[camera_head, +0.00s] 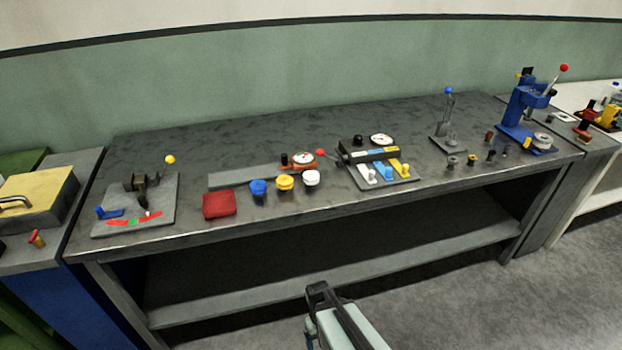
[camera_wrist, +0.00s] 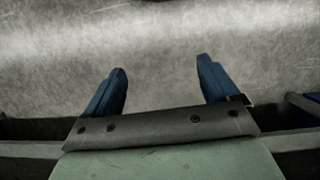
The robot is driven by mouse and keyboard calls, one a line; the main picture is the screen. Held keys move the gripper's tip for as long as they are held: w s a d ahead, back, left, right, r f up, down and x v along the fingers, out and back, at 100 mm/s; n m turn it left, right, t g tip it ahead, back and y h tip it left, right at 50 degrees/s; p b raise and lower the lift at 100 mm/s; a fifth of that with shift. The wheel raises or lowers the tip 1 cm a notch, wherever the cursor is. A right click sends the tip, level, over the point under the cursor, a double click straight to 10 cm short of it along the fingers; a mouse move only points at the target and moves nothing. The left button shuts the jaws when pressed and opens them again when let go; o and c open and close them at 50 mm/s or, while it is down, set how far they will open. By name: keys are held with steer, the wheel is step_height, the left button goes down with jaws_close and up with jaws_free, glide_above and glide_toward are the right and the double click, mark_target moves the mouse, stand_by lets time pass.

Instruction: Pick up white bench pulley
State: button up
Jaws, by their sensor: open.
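The white bench pulley (camera_head: 311,178) stands near the front edge of the grey workbench (camera_head: 150,240) in the head view. It is at the right end of a short row, beside a yellow pulley (camera_head: 285,183) and a blue pulley (camera_head: 258,188). My gripper (camera_wrist: 162,68) shows in the wrist view with its two blue fingers wide apart and nothing between them. In the head view part of my arm shows at the bottom centre, below and in front of the bench, well apart from the pulley. The wrist view shows only a plain grey surface beyond the fingers, no pulley.
A red block (camera_head: 219,205) lies left of the row. A gauge with an orange base (camera_head: 302,162) stands behind it. A fixture with coloured strips (camera_head: 379,165) is close on the right. A blue press (camera_head: 524,118) stands far right. Bare bench lies behind.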

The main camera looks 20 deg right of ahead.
steer(key=w+d+r+t, duration=0.1)
steer(key=w+r+t, duration=0.1)
steer(key=w+r, duration=0.8)
steer(key=w+d+r+t, duration=0.2)
steer(key=w+r, duration=0.8)
steer(key=r, duration=0.6)
steer(key=w+d+r+n+t, duration=0.1)
steer(key=w+r+t, duration=0.2)
steer(key=w+r, duration=0.7)
steer(key=shift+d+r, duration=0.2)
steer(key=shift+r, duration=1.7)
steer(key=y, duration=0.1)
glide_toward(312, 176)
steer(key=f, duration=0.1)
steer(key=w+f, duration=0.1)
steer(key=f, duration=0.1)
steer(key=shift+f+t, duration=0.25)
steer(key=shift+t, duration=0.15)
steer(key=shift+x, duration=2.7)
steer(key=shift+s+a, duration=0.1)
steer(key=shift+a, duration=0.05)
steer(key=shift+c, duration=0.4)
steer(key=c, duration=1.1)
